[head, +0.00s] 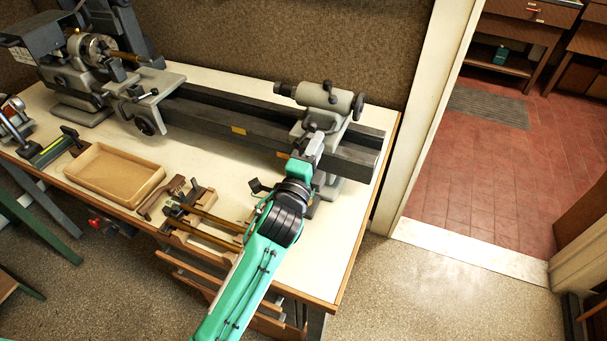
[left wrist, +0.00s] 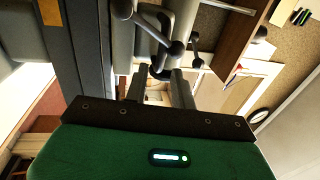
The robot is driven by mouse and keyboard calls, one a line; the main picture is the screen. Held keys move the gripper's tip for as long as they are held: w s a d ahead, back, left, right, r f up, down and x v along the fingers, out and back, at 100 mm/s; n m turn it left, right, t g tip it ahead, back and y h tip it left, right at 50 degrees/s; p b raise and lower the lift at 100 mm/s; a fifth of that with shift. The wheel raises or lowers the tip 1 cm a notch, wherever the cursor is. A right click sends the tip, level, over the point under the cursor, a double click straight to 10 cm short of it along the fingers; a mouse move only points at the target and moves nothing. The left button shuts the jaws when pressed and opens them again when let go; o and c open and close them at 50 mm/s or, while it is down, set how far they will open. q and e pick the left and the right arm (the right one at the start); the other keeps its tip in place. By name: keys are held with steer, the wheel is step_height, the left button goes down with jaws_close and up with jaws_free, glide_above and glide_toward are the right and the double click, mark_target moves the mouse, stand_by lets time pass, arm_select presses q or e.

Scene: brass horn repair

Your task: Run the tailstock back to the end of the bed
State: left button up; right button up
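The grey tailstock (head: 325,97) stands on the dark lathe bed (head: 225,127), close to the bed's right end, with a short stretch of bare bed beyond it. My left gripper (head: 313,148) reaches up from the front to the tailstock's front side. In the left wrist view, its two fingers (left wrist: 160,80) stand a small gap apart. A dark round knob of a tailstock lever (left wrist: 160,71) sits between their tips and fills the gap, so they look shut on it. The tailstock's base is partly hidden behind my gripper. My right gripper is not in view.
The headstock (head: 90,50) and carriage (head: 140,100) are at the bed's left end. A wooden tray (head: 115,172) and a tool rack (head: 195,215) lie on the bench front, left of my arm. A doorway (head: 470,150) opens beyond the bench's right edge.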

arm_select(q)
steer(key=b+v, duration=0.1)
steer(key=v, duration=0.8)
steer(key=shift+b, duration=0.35)
steer(key=shift+r, duration=0.1)
